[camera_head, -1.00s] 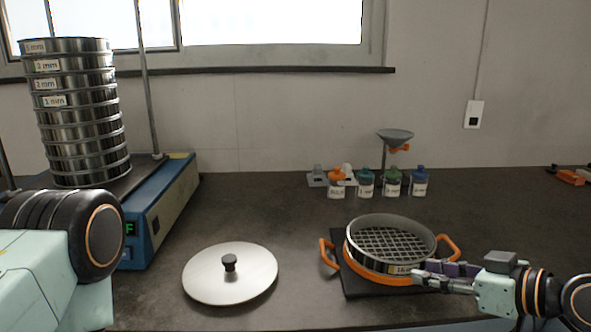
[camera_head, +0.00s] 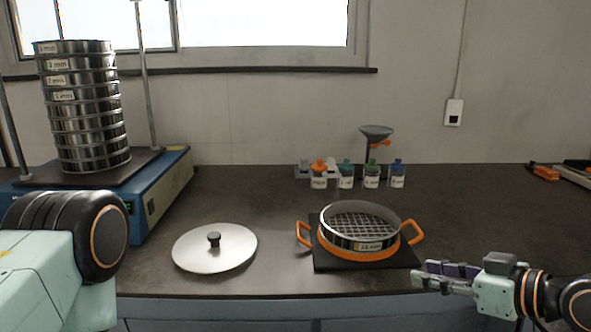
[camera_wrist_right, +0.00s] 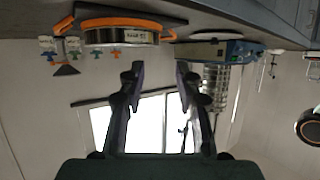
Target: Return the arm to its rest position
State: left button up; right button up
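My right gripper (camera_head: 448,278) is at the lower right in the head view, in front of the bench edge and apart from the sieve. In the right wrist view (camera_wrist_right: 160,85), its two fingers are spread with nothing between them. The sieve (camera_head: 372,243) with a mesh sits in an orange two-handled holder (camera_head: 304,234) on a black pad (camera_head: 332,262). The sieve also shows upside down in the right wrist view (camera_wrist_right: 118,36). My left arm shows at the lower left, but its gripper is out of the picture.
A silver lid (camera_head: 190,256) with a black knob lies on the bench (camera_head: 250,195). A stack of sieves (camera_head: 88,110) stands on the blue shaker (camera_head: 155,200). Several small bottles (camera_head: 345,180) and a grey funnel (camera_head: 376,131) stand at the back.

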jog(key=s+f+m+g+h, duration=0.3)
jog(key=s+f+m, duration=0.25)
jog(key=f, duration=0.45)
jog(key=s+f+m+g+h, duration=0.2)
jog(key=s+f+m+h, duration=0.15)
jog(key=s+f, duration=0.45)
jog(key=s+f+g, duration=0.3)
jog(key=s+f, duration=0.3)
jog(key=s, duration=0.3)
jog(key=s+f+n+g+h, duration=0.1)
jog(key=s+f+g, duration=0.2)
jog(key=s+f, duration=0.4)
jog(key=shift+s+a+n, duration=0.25)
jog(key=shift+s+n, duration=0.05)
jog(key=shift+s, duration=0.9)
jog(key=shift+h, duration=0.25)
